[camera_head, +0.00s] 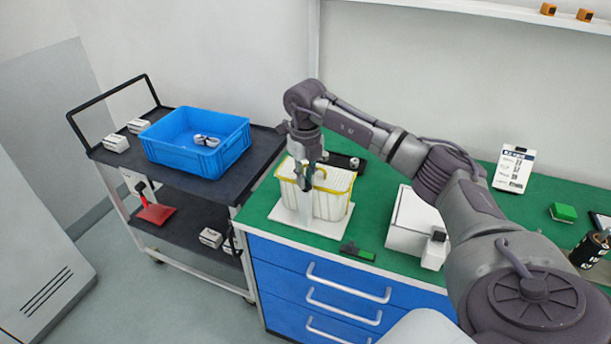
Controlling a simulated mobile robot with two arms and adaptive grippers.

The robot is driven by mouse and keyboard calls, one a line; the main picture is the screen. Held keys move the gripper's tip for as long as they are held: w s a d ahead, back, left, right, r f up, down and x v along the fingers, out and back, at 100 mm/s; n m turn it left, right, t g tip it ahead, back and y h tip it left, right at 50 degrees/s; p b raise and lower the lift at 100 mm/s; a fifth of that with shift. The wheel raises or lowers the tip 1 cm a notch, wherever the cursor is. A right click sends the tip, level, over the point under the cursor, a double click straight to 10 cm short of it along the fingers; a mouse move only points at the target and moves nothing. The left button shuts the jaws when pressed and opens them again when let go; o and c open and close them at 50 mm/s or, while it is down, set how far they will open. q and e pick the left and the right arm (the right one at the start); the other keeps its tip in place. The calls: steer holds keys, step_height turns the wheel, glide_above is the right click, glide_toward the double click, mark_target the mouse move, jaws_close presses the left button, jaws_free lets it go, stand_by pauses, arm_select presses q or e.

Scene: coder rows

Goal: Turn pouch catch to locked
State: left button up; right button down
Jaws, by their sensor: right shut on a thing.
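My right gripper (305,184) is at the front left of a white ribbed bin with yellow edging (333,200). It points down and is shut on a pale upright piece (304,210) in front of the bin; I cannot tell whether this is a pouch or part of the bin. The bin stands on a white plate (326,228) on the green worktop. My left gripper is out of view.
A black cart (240,180) at left bears a blue crate (222,152) with small parts inside. A dark tool with a green end (357,251) lies at the worktop's front edge. A green block (563,212) and a printed card (513,170) are at right.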

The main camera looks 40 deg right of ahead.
steer(key=m, duration=0.5)
steer(key=shift+r+m+p, duration=0.1)
steer(key=shift+m+p, duration=0.25)
steer(key=shift+m, duration=0.05)
steer(key=m, duration=0.4)
steer(key=shift+m+p, duration=0.3)
steer(key=shift+m, duration=0.3)
steer(key=c, duration=1.2)
jaws_free()
steer(key=shift+o, duration=0.2)
step_height(320, 180, up, 12)
